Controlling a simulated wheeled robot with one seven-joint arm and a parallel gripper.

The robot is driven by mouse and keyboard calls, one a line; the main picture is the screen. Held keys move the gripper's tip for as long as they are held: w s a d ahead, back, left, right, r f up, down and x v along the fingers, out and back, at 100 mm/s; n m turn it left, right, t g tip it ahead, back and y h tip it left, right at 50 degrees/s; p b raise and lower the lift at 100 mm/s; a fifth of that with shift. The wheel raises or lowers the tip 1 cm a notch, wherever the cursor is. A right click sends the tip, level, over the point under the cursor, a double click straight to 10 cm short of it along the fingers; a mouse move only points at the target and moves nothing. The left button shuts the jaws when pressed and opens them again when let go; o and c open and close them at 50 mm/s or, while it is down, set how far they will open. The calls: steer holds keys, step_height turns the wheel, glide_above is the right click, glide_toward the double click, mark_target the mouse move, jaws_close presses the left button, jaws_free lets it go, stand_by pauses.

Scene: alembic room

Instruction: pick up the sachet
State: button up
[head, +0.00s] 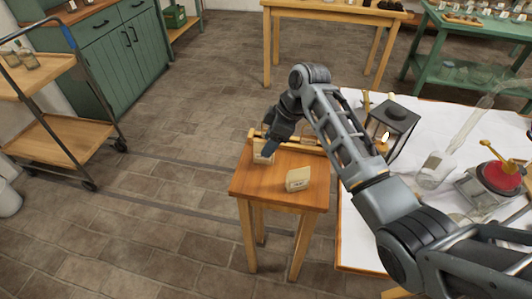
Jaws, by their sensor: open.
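A small tan sachet (297,180) with a dark-lettered label sits on the front right of a small wooden table (254,188). A second pale packet (262,158) is at the table's back left, partly hidden by my gripper (268,150). My gripper is open and reaches down at that back left part, over or beside the pale packet. I cannot tell whether the fingers touch it. The labelled sachet is apart from my gripper, to its right and nearer the camera.
A low wooden ledge (312,148) runs along the small table's back. A white-topped table (365,230) at right holds a lantern (393,125), glassware and a red device (497,177). A wheeled cart (62,140) stands at left. Floor between is clear.

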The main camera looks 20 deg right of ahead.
steer(key=shift+x, duration=2.15)
steer(key=shift+w, duration=0.1)
steer(key=shift+a, duration=0.1)
jaws_close()
